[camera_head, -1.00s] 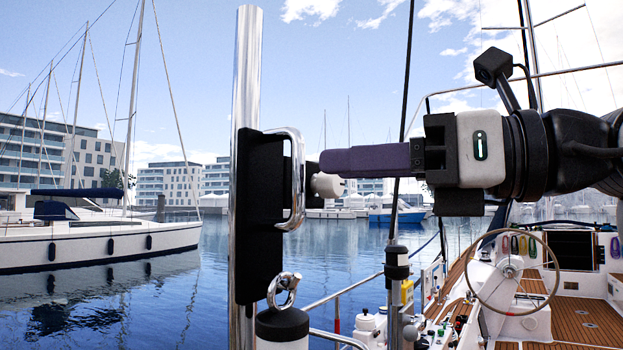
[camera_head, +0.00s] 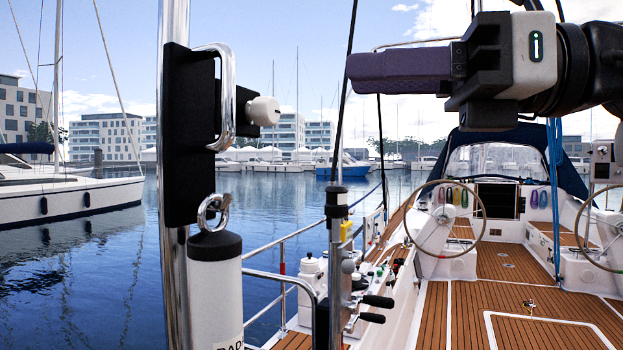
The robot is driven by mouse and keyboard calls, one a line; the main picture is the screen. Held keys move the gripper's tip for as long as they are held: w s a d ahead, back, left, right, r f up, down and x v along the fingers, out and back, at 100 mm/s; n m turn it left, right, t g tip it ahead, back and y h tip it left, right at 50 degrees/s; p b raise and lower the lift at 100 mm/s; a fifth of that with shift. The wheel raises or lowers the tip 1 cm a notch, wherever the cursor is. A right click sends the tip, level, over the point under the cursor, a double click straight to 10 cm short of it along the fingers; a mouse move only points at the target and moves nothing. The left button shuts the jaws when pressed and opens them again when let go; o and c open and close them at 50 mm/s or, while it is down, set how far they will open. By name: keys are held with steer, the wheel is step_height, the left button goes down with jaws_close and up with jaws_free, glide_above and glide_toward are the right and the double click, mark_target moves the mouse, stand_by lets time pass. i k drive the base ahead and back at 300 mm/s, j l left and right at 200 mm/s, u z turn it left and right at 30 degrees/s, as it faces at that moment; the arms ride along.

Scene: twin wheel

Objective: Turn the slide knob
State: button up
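A white round knob (camera_head: 264,111) sticks out to the right from a black bracket (camera_head: 188,135) on an upright chrome pole. A bent chrome handle (camera_head: 228,95) stands on the bracket beside the knob. My gripper (camera_head: 352,70) is in the upper right, its purple-grey fingers pointing left. The fingertips are to the right of the knob and higher in the picture, with a clear gap between. The fingers show from the side and one hides the other, so their opening cannot be seen. The knob touches nothing of mine.
A white cylinder with a black cap and ring (camera_head: 215,285) hangs below the bracket. A second post with black-handled levers (camera_head: 372,310) stands right of it. Steering wheels (camera_head: 445,218) and open wooden deck (camera_head: 470,300) lie to the right. Water and moored boats are behind.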

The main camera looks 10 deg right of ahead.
mark_target(263, 111)
steer(key=k+l, duration=0.1)
steer(key=l, duration=0.25)
steer(key=k+l, duration=0.1)
steer(key=l, duration=0.25)
steer(key=k+l, duration=0.1)
steer(key=l, duration=0.25)
steer(key=k+l, duration=0.1)
steer(key=l, duration=0.2)
